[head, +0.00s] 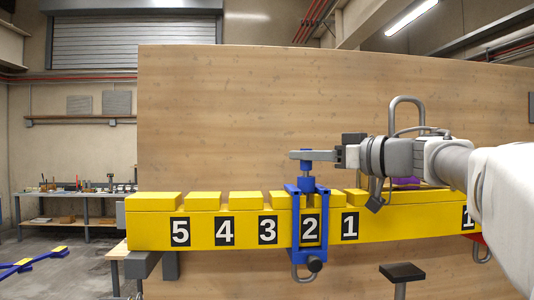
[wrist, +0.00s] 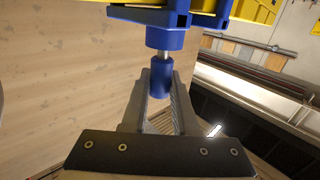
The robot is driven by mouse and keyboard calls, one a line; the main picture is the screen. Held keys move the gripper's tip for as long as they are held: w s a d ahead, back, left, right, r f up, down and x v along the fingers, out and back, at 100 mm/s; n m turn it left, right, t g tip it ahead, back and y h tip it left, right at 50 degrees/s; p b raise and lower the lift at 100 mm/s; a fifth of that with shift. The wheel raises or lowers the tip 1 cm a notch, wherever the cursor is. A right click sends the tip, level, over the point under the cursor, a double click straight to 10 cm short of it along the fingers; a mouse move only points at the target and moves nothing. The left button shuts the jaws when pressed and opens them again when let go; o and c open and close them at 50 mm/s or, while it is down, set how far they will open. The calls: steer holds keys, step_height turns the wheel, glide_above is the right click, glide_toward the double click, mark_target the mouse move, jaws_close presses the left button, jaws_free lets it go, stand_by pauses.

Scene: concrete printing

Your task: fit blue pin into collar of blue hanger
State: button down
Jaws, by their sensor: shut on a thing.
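The blue hanger (head: 295,225) straddles the yellow beam around the block marked 2, with its collar (head: 307,185) on top. The collar also shows in the wrist view (wrist: 165,39) under the hanger's blue frame (wrist: 187,17). My gripper (head: 298,155) is just above the collar, shut on the blue pin (head: 307,168). In the wrist view the pin's blue head (wrist: 160,76) sits between the finger ends (wrist: 159,88). A short length of silver shank shows between head and collar, in line with the collar; I cannot tell how deep its tip goes.
The yellow beam (head: 190,232) runs across the front, with raised blocks and gaps along its top and numbers on its face. A tall wooden panel (head: 240,110) stands behind it. A purple thing (head: 405,182) is partly hidden behind my arm. A dark-topped stand (head: 402,272) is below right.

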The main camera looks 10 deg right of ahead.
steer(key=shift+f, duration=0.3)
steer(key=c, duration=0.6)
jaws_free()
